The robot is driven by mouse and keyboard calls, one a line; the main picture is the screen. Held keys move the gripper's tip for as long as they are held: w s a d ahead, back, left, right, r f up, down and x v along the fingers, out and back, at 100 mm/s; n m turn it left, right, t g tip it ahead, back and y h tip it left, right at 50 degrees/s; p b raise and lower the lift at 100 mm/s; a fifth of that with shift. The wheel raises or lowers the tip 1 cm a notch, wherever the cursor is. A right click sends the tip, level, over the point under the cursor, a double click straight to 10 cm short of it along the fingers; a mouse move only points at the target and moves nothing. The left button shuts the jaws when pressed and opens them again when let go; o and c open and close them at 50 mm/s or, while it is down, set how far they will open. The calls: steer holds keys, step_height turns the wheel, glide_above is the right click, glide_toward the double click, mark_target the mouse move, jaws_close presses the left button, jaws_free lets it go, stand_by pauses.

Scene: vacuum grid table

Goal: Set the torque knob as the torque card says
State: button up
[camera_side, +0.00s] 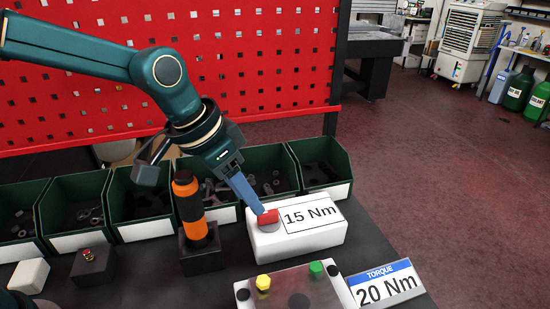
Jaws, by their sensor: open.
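The torque knob (268,217) is red and sits on a round grey base on top of a white box (300,242). The label on the box (311,214) reads 15 Nm. The torque card (385,286) stands at the front right with a blue TORQUE header and reads 20 Nm. My gripper (260,210) reaches down from the upper left, its blue fingers tilted, with the tips at the knob. It is open. One finger hides the other, so I cannot tell whether the fingers straddle the knob or touch it.
An orange and black tool (188,210) stands upright in a black holder close left of my gripper. Green bins (75,213) with small parts line the back. A plate with yellow and green pieces (290,288) lies in front.

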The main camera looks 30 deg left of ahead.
mark_target(268, 212)
steer(key=n, duration=2.2)
steer(key=shift+w+d+r, duration=0.15)
steer(key=shift+w+d, duration=0.1)
steer(key=shift+w, duration=0.1)
steer(key=n, duration=0.5)
steer(key=shift+w+h, duration=0.15)
steer(key=shift+h, duration=0.15)
steer(key=n, duration=0.4)
steer(key=shift+w, duration=0.15)
steer(key=shift+w+f+n, duration=0.15)
steer(key=shift+f+n, duration=0.05)
steer(key=shift+n, duration=0.3)
steer(key=shift+x, duration=2.55)
